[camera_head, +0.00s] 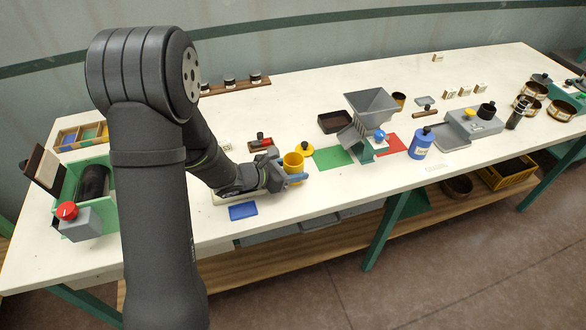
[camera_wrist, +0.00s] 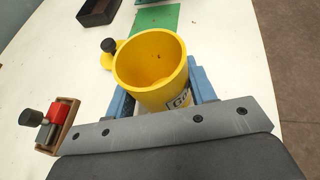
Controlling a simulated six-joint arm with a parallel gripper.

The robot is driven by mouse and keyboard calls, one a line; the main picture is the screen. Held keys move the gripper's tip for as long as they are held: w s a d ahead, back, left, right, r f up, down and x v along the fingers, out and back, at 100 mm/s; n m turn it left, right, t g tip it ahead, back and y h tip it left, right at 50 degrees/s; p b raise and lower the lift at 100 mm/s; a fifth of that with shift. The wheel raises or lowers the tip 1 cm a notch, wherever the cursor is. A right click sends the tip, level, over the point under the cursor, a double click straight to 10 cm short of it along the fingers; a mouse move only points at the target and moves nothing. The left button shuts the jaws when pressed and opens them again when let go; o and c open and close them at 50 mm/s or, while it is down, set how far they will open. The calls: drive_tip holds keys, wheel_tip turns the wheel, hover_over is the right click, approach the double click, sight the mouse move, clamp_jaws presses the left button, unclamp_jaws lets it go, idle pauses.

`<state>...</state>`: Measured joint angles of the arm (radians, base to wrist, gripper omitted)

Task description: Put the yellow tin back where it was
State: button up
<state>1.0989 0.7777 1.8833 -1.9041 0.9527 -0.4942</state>
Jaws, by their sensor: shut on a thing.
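The yellow tin (camera_head: 293,165) is an open-topped yellow cup near the middle of the white table in the head view. It also fills the middle of the wrist view (camera_wrist: 150,62), where its inside looks empty and a label with dark letters shows on its side. My gripper (camera_head: 293,178) is shut on the tin, with a blue finger on each side of it. In the wrist view the tin looks roughly upright. Whether its base touches the table is hidden.
A yellow piece with a black knob (camera_head: 306,149) stands just behind the tin. A green mat (camera_head: 332,157), a blue mat (camera_head: 243,211), a grey hopper (camera_head: 371,104) and a red-and-black block in a wooden holder (camera_head: 261,144) are nearby. A blue bottle (camera_head: 421,143) stands further right.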

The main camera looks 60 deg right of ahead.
drive_tip(key=o, duration=1)
drive_tip(key=shift+f, duration=0.1)
drive_tip(key=shift+w+a+r, duration=0.1)
drive_tip(key=shift+a+r, duration=0.05)
drive_tip(key=shift+r, duration=0.1)
drive_tip(key=v, duration=1.1)
drive_tip(key=shift+w+a, duration=0.1)
drive_tip(key=shift+a, duration=0.15)
drive_tip(key=x, duration=1.2)
drive_tip(key=shift+d+f, duration=0.1)
drive_tip(key=shift+f, duration=0.1)
drive_tip(key=shift+r, duration=1.2)
